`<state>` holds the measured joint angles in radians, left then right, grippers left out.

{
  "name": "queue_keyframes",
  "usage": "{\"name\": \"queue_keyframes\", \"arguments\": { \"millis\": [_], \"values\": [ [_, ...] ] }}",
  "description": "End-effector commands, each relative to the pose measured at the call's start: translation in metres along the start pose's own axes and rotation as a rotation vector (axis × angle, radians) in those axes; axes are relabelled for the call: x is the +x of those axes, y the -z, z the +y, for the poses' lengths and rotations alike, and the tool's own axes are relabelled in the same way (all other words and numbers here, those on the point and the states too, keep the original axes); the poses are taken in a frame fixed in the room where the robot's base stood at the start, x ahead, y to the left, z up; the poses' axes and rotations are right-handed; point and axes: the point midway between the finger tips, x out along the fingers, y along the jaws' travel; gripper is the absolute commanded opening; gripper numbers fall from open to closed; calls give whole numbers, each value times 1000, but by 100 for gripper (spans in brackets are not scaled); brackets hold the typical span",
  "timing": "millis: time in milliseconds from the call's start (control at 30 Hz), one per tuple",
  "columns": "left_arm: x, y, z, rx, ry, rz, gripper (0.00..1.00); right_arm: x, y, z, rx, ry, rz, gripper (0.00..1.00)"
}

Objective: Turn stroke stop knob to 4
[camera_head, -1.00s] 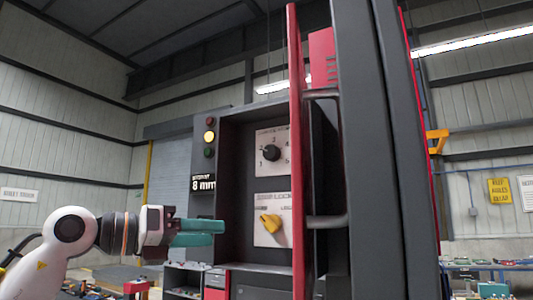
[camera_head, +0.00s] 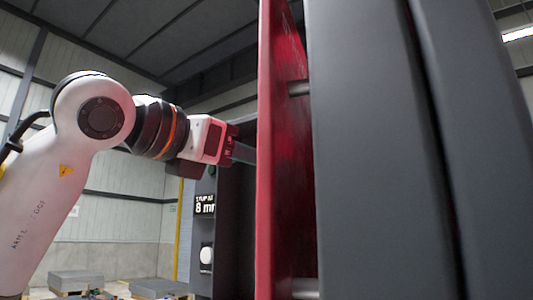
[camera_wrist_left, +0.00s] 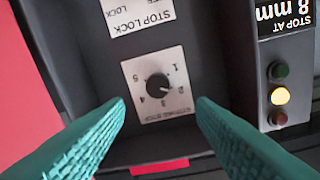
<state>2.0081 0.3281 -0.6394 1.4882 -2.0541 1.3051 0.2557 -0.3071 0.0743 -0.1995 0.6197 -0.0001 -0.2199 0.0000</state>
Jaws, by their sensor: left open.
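The stroke stop knob (camera_wrist_left: 158,84) is a round black knob on a white plate with numbers 1 to 5, upside down in the left wrist view. Its pale mark seems to point near 2. My left gripper (camera_wrist_left: 162,110) is open and empty, its teal fingers apart on either side of the lower plate, short of the knob. In the head view my left gripper (camera_head: 243,152) reaches in behind a red panel edge, which hides its fingertips and the knob. My right gripper is not in view.
A display (camera_wrist_left: 284,18) reads "STOP AT 8 mm", with the amber lamp (camera_wrist_left: 279,96) lit below it. The stop lock plate (camera_wrist_left: 140,14) lies beyond the knob. In the head view, the red panel (camera_head: 275,200) and grey columns (camera_head: 375,150) stand close on the right.

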Motion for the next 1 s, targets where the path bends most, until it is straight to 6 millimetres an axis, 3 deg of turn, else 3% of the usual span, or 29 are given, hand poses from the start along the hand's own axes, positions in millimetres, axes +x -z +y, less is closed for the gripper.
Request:
{"name": "queue_keyframes", "arguments": {
  "millis": [100, 300, 733, 1000],
  "values": [
    [26, 3, 0, -1, -4, -5, 51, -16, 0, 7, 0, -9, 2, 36],
    [54, 2, 0, -1, -3, -2, 51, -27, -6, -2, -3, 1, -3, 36],
    [64, -1, 1, 0, -2, -1, 51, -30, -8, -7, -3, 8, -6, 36],
    [64, -1, 1, 0, -2, -1, 8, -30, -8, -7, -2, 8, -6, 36]
  ]
}}
